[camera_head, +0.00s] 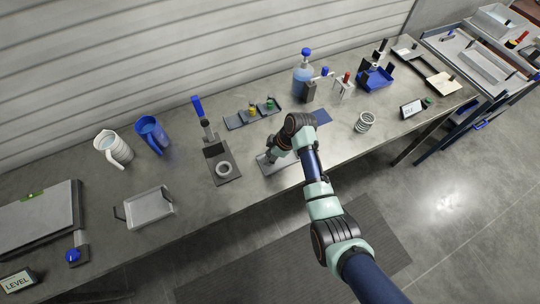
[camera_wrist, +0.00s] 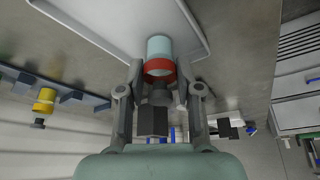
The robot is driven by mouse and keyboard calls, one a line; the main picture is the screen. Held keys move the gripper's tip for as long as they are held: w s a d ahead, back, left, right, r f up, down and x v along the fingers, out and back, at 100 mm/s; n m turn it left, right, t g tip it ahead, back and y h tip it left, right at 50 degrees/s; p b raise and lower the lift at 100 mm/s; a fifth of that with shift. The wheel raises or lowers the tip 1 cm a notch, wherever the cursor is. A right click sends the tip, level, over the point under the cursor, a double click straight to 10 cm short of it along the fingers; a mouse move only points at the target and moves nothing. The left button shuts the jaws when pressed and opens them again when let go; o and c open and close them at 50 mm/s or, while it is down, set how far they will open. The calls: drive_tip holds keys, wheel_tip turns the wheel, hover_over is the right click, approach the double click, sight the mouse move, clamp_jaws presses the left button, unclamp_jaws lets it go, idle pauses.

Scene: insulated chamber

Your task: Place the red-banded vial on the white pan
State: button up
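The red-banded vial (camera_wrist: 160,66) has a pale blue end, a red band and a dark cap. It is between the two fingers of my gripper (camera_wrist: 160,80), which close in on its sides. Its pale end points toward the white pan (camera_wrist: 105,22), a shallow tray with a raised rim. I cannot tell whether the vial touches the pan. In the head view my gripper (camera_head: 273,158) is low over the pan (camera_head: 264,165), and my arm hides part of the pan and most of the vial.
A dark rack (camera_head: 235,122) with yellow- and green-marked vials stands behind the pan. A blue bottle (camera_head: 303,80) and a wire coil (camera_head: 365,122) stand to the right.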

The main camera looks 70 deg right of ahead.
drive_tip(key=o, duration=0.3)
drive_tip(key=p+v, duration=0.2)
drive_tip(key=v, duration=1)
drive_tip(key=shift+r, duration=0.15)
drive_tip(key=shift+s, duration=0.1)
